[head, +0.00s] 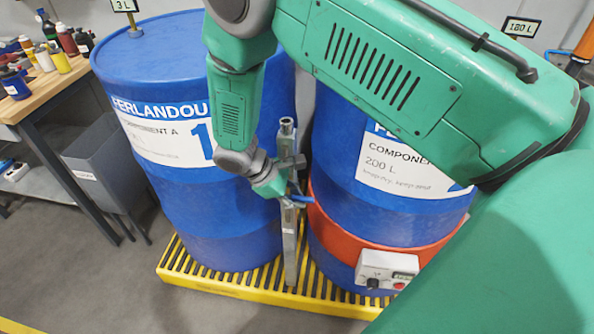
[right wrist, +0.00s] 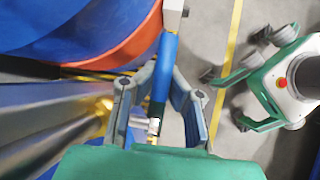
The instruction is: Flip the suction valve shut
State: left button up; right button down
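The suction valve (head: 291,162) sits on an upright metal pipe (head: 290,245) between two blue drums. Its blue lever (head: 300,199) sticks out to the right of the pipe in the head view, roughly level. My right gripper (head: 284,190) is at the lever, reaching in from the left of the pipe. In the right wrist view the blue lever (right wrist: 164,75) runs between the two fingers of my right gripper (right wrist: 163,72). The fingertips close in against both its sides. A silver bolt (right wrist: 153,126) shows near the lever's lower end. My left gripper is not in view.
The left drum (head: 215,220) and right drum (head: 385,215) stand close beside the pipe on a yellow slatted pallet (head: 205,282). An orange band (head: 335,235) with a control box (head: 387,271) wraps the right drum. A workbench (head: 45,90) and grey bin (head: 105,170) are at left.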

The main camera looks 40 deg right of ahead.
jog(key=c, duration=1.6)
grip_release()
jog(key=shift+w+d+r, duration=0.1)
jog(key=shift+r, duration=0.5)
jog(key=shift+o, duration=0.2)
jog(key=shift+s+a, duration=0.25)
jog(key=shift+w, duration=0.15)
jog(key=shift+w+a+r, duration=0.15)
jog(key=v, duration=1.1)
jog(key=shift+a+r, duration=0.2)
jog(key=shift+a, duration=0.15)
jog(key=shift+d, duration=0.2)
jog(key=shift+f, duration=0.1)
